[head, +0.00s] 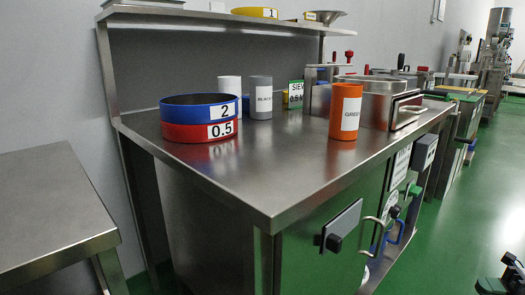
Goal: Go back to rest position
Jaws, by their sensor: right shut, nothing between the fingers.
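My right gripper (501,276) shows only in part at the bottom right corner of the head view. It is shut and empty, over the green floor and well apart from the steel workbench (270,165). My left gripper is not in view. On the bench, a blue sieve ring marked 2 (185,105) is stacked on a red ring marked 0.5 (190,131). An orange canister labelled GREEN (345,112) stands upright to the right. A grey canister labelled BLACK (260,97) stands further back.
A shelf (215,18) hangs over the rear. Another steel table (50,205) is at left. The green floor (465,215) at right looks clear.

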